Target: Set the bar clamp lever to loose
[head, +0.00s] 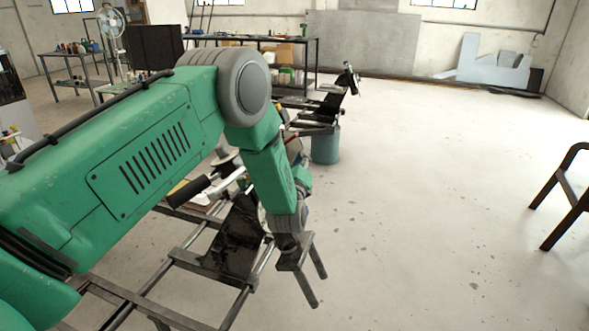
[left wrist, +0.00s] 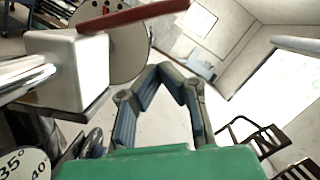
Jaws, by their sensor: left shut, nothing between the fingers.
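A long dark-red bar (left wrist: 130,17), which may be the clamp lever, crosses the top left of the left wrist view. It lies above a white block (left wrist: 68,72) with a chrome rod (left wrist: 28,78) entering from the left. A small red part also shows behind my arm in the head view (head: 293,149); I cannot tell its setting. My left gripper (head: 315,291) points down beside the metal frame, apart from the red bar. In the left wrist view its fingers (left wrist: 166,70) converge, shut and empty. My right gripper is out of view.
A metal frame with a black plate (head: 236,238) stands below my left arm, with a black-gripped handle (head: 188,191). A blue-grey bucket (head: 325,146) stands behind. A dial marked with degrees (left wrist: 22,165) is at lower left. A chair (head: 567,190) is right; the floor between is clear.

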